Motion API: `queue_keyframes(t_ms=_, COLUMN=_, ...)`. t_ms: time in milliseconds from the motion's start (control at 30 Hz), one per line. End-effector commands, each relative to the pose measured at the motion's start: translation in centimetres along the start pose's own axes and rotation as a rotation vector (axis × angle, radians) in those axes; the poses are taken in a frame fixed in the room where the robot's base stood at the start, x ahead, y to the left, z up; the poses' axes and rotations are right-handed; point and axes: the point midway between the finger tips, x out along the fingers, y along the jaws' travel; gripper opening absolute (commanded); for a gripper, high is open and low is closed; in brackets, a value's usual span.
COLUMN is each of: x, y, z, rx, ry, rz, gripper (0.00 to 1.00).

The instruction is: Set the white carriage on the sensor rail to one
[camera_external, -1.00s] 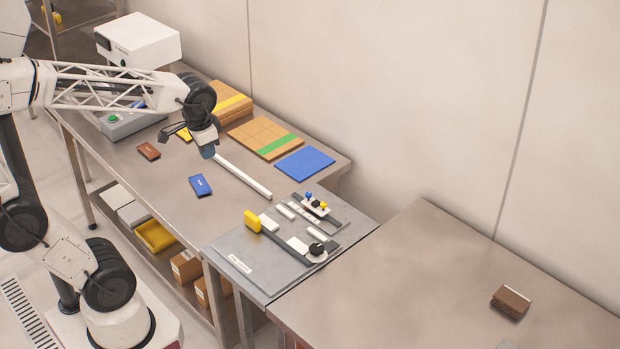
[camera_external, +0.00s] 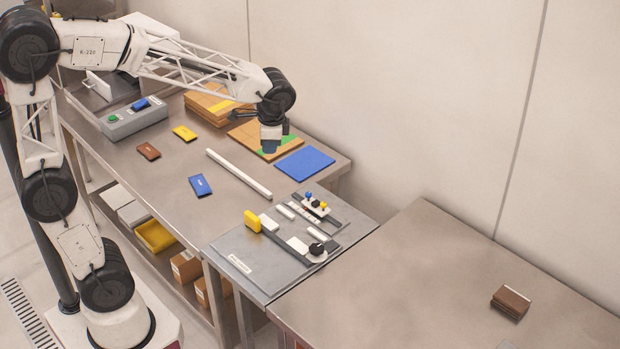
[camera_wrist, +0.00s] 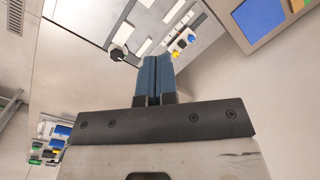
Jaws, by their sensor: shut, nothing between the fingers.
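The plate (camera_external: 235,243) with the rails lies at the near right end of the long table. A white carriage (camera_external: 316,211) with blue and yellow knobs sits on a short dark rail (camera_external: 334,221) at the plate's back right. It also shows at the top of the wrist view (camera_wrist: 178,47). I cannot read any scale marks by it.
On the plate, a yellow block (camera_external: 252,221), white blocks and a black knob (camera_external: 317,248) stand nearby. A white bar (camera_external: 238,174), blue mat (camera_external: 304,163) and striped board (camera_external: 250,136) lie to the left. The right table is mostly clear, with brown blocks (camera_external: 511,302).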

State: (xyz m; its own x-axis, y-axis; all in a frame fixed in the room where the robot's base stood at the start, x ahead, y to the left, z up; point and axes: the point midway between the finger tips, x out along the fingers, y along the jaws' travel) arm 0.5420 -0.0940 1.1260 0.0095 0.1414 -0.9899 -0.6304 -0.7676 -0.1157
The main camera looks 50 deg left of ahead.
Motion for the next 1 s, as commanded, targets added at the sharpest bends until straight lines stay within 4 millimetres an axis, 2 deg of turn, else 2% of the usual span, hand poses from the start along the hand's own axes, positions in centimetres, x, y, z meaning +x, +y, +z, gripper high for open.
queue_keyframes(t_ms=567, x=3.5, y=0.1, z=-10.3, rx=0.26, ry=-0.103, rz=-0.016, gripper=0.0)
queue_keyframes(t_ms=1000, x=7.3, y=1.3, z=-18.1, rx=0.456, ry=-0.181, rz=-0.026, gripper=0.0)
